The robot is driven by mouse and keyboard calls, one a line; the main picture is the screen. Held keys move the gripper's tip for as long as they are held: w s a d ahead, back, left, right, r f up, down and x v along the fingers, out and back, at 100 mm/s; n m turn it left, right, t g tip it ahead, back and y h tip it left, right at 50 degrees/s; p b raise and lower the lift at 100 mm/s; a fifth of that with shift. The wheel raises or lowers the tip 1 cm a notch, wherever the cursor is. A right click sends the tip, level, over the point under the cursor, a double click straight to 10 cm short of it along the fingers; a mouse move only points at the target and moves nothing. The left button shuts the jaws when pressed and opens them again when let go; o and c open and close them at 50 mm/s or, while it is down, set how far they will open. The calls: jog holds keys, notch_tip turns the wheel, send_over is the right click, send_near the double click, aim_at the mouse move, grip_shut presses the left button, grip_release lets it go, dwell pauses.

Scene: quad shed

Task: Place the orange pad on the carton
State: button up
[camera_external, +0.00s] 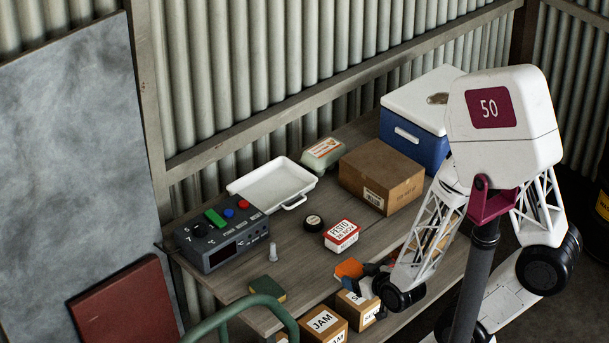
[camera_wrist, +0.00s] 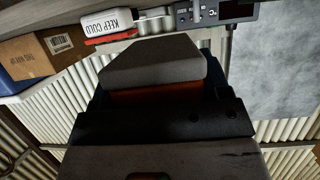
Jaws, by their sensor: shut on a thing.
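The orange pad (camera_external: 348,268) shows beside my gripper (camera_external: 371,283) over the front part of the bench in the external view. My gripper is shut on it. In the wrist view an orange strip (camera_wrist: 150,95) shows between the dark jaw parts, below a grey block; I cannot tell whether that block is part of the pad. The brown carton (camera_external: 381,177) stands closed on the bench, behind and right of the pad, with a flat clear top. It also shows at the left of the wrist view (camera_wrist: 35,58). The gap between pad and bench is hard to tell.
A red and white tub (camera_external: 341,236) and a dark round tin (camera_external: 313,222) lie between pad and carton. A blue cooler (camera_external: 415,143) stands right of the carton, an egg-box-like pack (camera_external: 322,153) left. A white tray (camera_external: 272,187), control box (camera_external: 222,235) and jam boxes (camera_external: 324,322) are nearby.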

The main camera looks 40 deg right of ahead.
jog(key=w+d+r+m+g+h, duration=0.1)
jog(key=w+d+r+m+h, duration=0.1)
jog(key=d, duration=0.8)
jog(key=w+d+r+m+g+h, duration=0.1)
jog(key=w+d+r+m+h, duration=0.1)
jog(key=d, duration=0.8)
jog(key=w+d+r+m+g+h, duration=0.2)
jog(key=d+r+m+h, duration=0.2)
jog(key=d+r, duration=0.3)
jog(key=shift+w+d+r+m+h, duration=0.25)
jog(key=shift+d+h, duration=0.35)
jog(key=shift+d, duration=0.95)
jog(key=shift+f, duration=0.15)
send_over(395, 174)
jog(key=shift+w+d+f, duration=0.1)
jog(key=shift+f, duration=0.65)
jog(key=shift+f, duration=1.75)
jog(key=shift+f, duration=0.1)
